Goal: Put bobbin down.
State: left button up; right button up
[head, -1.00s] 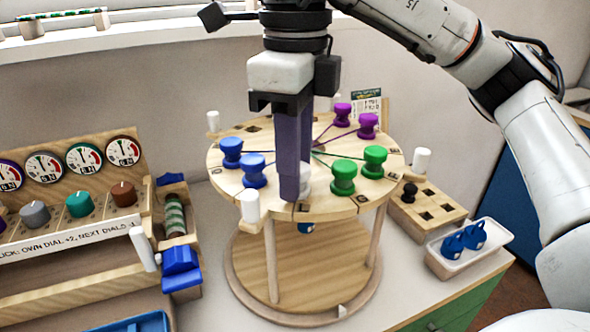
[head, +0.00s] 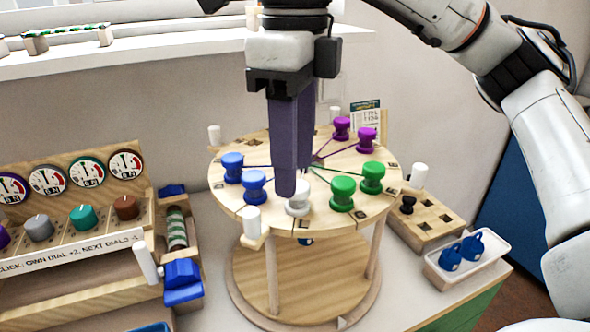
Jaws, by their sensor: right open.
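A white bobbin (head: 298,206) stands upright near the front edge of the round wooden disc (head: 325,218), between the blue and the green bobbins. My right gripper (head: 291,180) points down with its purple fingers just above and behind the white bobbin, partly hiding its top. The gripper is open; whether its fingers still touch the bobbin is hard to tell. Two blue bobbins (head: 232,167) stand to the left, two green bobbins (head: 343,193) to the right, and two purple bobbins (head: 366,139) at the back right. My left gripper is not in view.
White pegs (head: 251,220) stand out around the disc's rim. A dial panel (head: 85,180) with knobs and a blue-ended roller (head: 177,228) are at left. A wooden block with square holes (head: 432,221) and a white tray with blue pieces (head: 474,262) are at right.

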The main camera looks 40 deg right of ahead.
notch_tip(320, 180, up, 8)
jog(key=p, duration=0.2)
dwell(0.6)
